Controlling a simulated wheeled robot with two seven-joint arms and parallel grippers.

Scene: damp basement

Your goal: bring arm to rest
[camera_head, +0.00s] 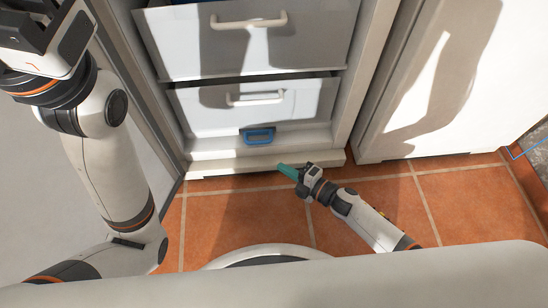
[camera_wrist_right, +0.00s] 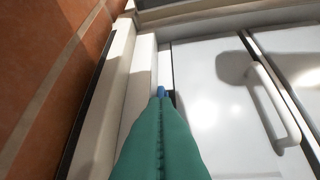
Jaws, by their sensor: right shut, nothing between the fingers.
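My right gripper (camera_head: 284,169) has teal fingers and is shut and empty, low in front of the white cabinet's base. Its arm comes in from the lower right, just above the tiled floor. In the right wrist view the shut teal fingers (camera_wrist_right: 160,142) fill the lower middle and point toward the cabinet's base. My left arm (camera_head: 105,150) rises along the left side. Its wrist end is at the top left corner, and no left fingers show.
The white cabinet (camera_head: 183,160) has drawers with white handles (camera_head: 255,98). A small blue object (camera_head: 258,135) is at the cabinet's bottom, just beyond the right fingers. A white panel (camera_head: 420,80) stands at the right. The orange tiled floor (camera_head: 460,205) is clear at the lower right.

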